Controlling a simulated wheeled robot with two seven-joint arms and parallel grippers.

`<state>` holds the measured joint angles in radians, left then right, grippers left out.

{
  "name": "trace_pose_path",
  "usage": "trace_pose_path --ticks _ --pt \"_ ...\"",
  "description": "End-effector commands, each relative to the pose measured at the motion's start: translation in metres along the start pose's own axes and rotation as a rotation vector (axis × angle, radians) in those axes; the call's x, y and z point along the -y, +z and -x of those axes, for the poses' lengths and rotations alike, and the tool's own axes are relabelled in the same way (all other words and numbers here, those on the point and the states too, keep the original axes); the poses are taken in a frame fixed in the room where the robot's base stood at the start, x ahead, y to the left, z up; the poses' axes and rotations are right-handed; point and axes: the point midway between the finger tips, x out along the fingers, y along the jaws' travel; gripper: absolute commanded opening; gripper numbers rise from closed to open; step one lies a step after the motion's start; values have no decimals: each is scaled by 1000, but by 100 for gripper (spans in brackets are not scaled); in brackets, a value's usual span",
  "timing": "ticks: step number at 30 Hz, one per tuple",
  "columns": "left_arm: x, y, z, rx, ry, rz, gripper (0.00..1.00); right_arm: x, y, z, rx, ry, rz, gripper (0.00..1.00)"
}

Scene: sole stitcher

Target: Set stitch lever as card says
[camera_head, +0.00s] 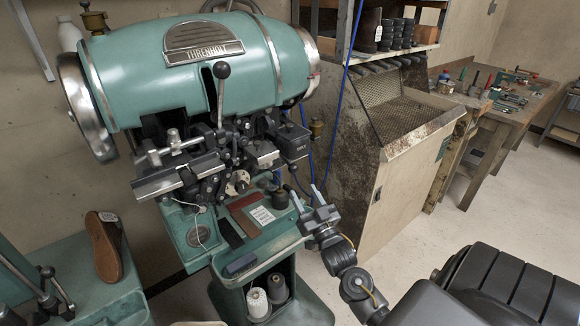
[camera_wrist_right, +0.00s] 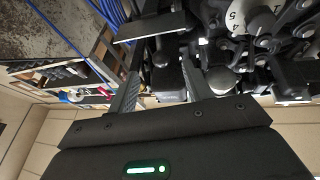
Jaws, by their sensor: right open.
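The green stitching machine (camera_head: 180,75) stands at the left of the head view. A lever with a black ball knob (camera_head: 221,70) rises upright from its front; I cannot tell whether this is the stitch lever. A pale round dial (camera_head: 238,182) sits low on the machine head; in the right wrist view the numbered dial (camera_wrist_right: 238,20) shows 4 and 5. A white card (camera_head: 262,215) lies on the machine's table, its print too small to read. My right gripper (camera_head: 304,191) is open and empty, right of the dial and above the table edge. My left gripper is out of view.
A brown sole (camera_head: 104,247) stands at left. A rusty cabinet (camera_head: 340,150) is behind my right arm.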

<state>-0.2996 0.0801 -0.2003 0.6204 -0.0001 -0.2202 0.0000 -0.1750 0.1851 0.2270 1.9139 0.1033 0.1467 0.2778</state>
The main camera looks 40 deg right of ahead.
Motion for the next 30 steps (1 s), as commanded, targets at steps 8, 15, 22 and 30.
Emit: trace_pose_path --ticks 8,15,22,30 --pt "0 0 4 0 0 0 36 -2 -5 -10 -25 0 -2 50" --pt "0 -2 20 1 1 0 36 -1 -8 -51 -24 -1 -2 50" --pt "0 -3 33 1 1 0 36 -1 -8 -90 -22 -1 -2 50" --pt "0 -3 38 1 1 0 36 -1 -6 -109 -20 0 -2 50"
